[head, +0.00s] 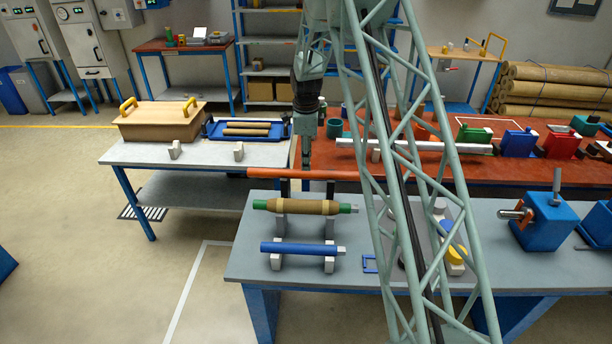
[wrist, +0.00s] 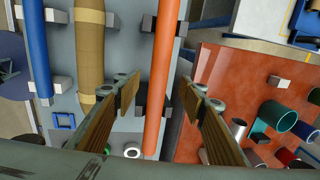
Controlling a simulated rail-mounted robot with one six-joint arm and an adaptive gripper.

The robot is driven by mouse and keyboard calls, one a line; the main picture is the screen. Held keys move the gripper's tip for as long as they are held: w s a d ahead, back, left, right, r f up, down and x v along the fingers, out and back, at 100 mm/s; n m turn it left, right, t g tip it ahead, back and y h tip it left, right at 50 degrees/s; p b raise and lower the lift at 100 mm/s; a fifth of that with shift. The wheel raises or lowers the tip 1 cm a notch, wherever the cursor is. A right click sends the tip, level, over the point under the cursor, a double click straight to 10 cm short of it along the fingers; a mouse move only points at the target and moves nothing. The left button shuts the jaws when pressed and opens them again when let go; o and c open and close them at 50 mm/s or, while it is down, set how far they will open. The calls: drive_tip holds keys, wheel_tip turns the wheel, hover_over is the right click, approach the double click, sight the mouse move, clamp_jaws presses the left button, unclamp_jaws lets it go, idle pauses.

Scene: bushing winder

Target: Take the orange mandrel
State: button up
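The orange mandrel (head: 275,173) is a long straight bar lying level across dark supports at the far edge of the grey table (head: 240,262). In the wrist view, the orange mandrel (wrist: 160,80) runs up the picture between my two fingers, with visible space on both sides. In the wrist view my gripper (wrist: 159,92) is open and holds nothing. I cannot tell whether the tips reach below the bar's top.
A brown wound mandrel with green ends (head: 305,207) and a blue mandrel (head: 295,248) lie parallel on supports nearer the front. A red-topped table (head: 450,173) with cups and a pale bar (head: 410,145) stands behind. A wooden box (head: 160,122) is at left.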

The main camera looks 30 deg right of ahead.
sight(307, 173)
drive_tip(key=shift+w+d+f, duration=0.1)
drive_tip(key=shift+w+f, duration=0.1)
drive_tip(key=shift+f, duration=1.25)
drive_tip(key=shift+w+f+p, duration=0.2)
drive_tip(key=shift+f, duration=1.1)
drive_tip(key=shift+w+f+p, duration=0.2)
drive_tip(key=shift+f, duration=1.1)
drive_tip(key=shift+c, duration=0.5)
drive_tip(key=c, duration=1.1)
drive_tip(key=shift+r, duration=0.1)
clamp_jaws()
drive_tip(key=shift+r, duration=0.15)
